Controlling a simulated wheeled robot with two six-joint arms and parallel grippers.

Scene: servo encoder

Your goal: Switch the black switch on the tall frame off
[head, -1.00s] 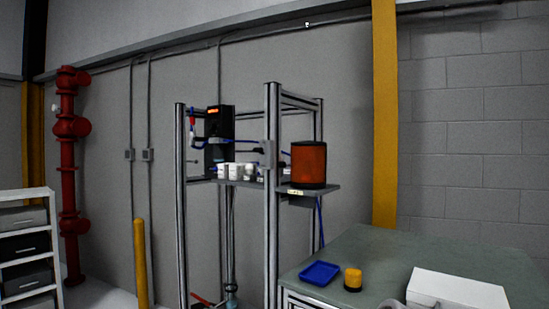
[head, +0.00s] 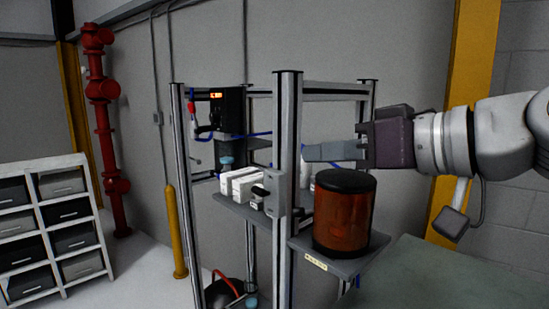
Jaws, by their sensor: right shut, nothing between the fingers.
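The tall metal frame (head: 288,130) stands in the middle of the head view. A grey box (head: 275,186) is fixed to its front post, and a small black lever (head: 260,191), which looks like the black switch, sticks out at the box's left side. Its on or off position is too small to tell. My right gripper (head: 308,153) comes in from the right, pointing left. Its fingers are shut and empty, just right of the front post, above the level of the lever and apart from it in the picture. My left gripper is not in view.
An orange-brown cylinder with a black top (head: 345,215) stands on a side shelf below my right gripper. White blocks (head: 243,184) sit on the frame's inner shelf. A black unit with an orange display (head: 228,105) is behind. A green table (head: 425,280) lies at lower right.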

